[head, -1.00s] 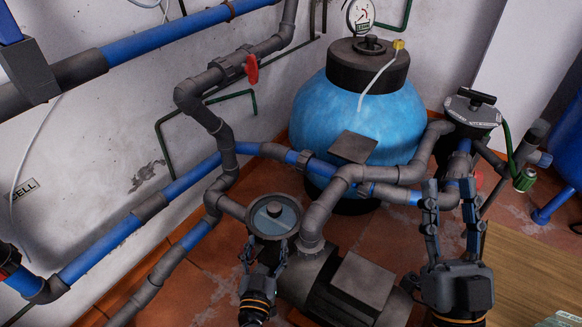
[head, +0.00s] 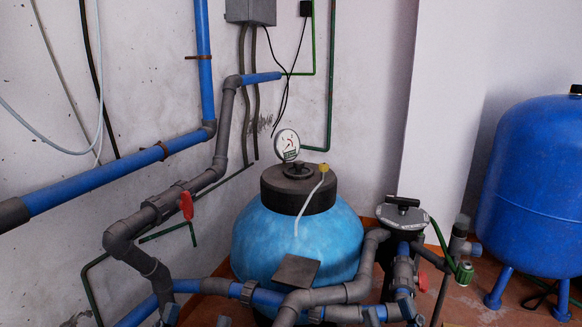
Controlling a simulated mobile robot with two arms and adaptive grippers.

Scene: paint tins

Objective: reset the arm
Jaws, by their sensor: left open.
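My left gripper is not in the head view; the lower edge of the picture cuts off the place where it was. Small dark shapes among the pipes at the bottom, right of the middle, may be fingertips of my right gripper. They blend with the grey fittings, and I cannot tell whether that gripper is open or shut. No arm of mine shows clearly.
A light-blue tank (head: 258,241) with a dark lid and gauge (head: 287,145) stands below the middle. Grey and blue pipes surround it.

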